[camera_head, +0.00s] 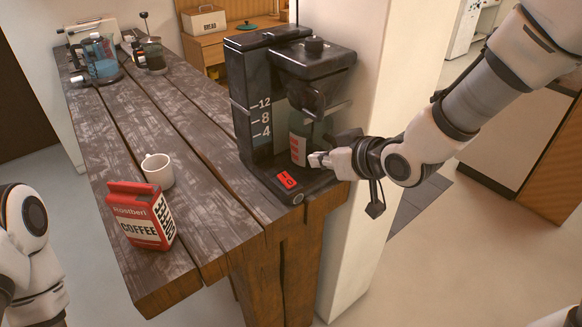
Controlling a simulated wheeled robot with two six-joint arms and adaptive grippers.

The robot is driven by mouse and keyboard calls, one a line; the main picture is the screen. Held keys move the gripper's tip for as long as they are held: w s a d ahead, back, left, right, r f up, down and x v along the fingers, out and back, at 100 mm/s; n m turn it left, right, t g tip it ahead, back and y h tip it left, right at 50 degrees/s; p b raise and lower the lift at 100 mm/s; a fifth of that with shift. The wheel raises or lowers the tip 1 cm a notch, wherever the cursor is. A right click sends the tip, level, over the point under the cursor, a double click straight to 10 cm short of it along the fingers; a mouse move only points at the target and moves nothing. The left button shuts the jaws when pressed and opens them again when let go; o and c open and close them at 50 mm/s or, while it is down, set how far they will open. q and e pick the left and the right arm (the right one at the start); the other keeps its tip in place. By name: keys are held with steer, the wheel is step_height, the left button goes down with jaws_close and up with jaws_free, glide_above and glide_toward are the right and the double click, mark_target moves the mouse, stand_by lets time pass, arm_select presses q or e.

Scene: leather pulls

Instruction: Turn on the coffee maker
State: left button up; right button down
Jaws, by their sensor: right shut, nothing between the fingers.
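The black coffee maker (250,95) stands upright at the right front corner of the wooden table, with a water scale marked 4, 8 and 12. A lit-looking red switch (287,180) is on the front of its base. A white cylinder with a red label (298,140) shows in the machine's middle, partly covered. My right gripper (315,160) comes in from the right. It is shut and empty, its tips just above and to the right of the red switch. I cannot tell whether it touches the machine. Part of my left arm shows at the left edge; its gripper is out of frame.
A white mug (157,171) and a red coffee bag (141,215) stand left of the machine on the wooden table (195,150). A blue-filled jug (101,62) and other brewing gear are at the far end. A white pillar (385,80) rises behind the machine.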

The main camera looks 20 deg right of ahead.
steer(key=w, duration=0.1)
steer(key=p, duration=0.3)
glide_above(290, 181)
steer(key=s, duration=0.1)
steer(key=f, duration=0.5)
steer(key=shift+d+f, duration=0.15)
steer(key=shift+d, duration=0.05)
steer(key=f, duration=0.2)
steer(key=w+f+p, duration=0.1)
steer(key=shift+a+f, duration=0.25)
steer(key=shift+f, duration=0.55)
arm_select(q)
steer(key=r, duration=0.3)
steer(key=shift+w+r, duration=0.25)
steer(key=shift+r, duration=0.05)
steer(key=shift+a, duration=0.1)
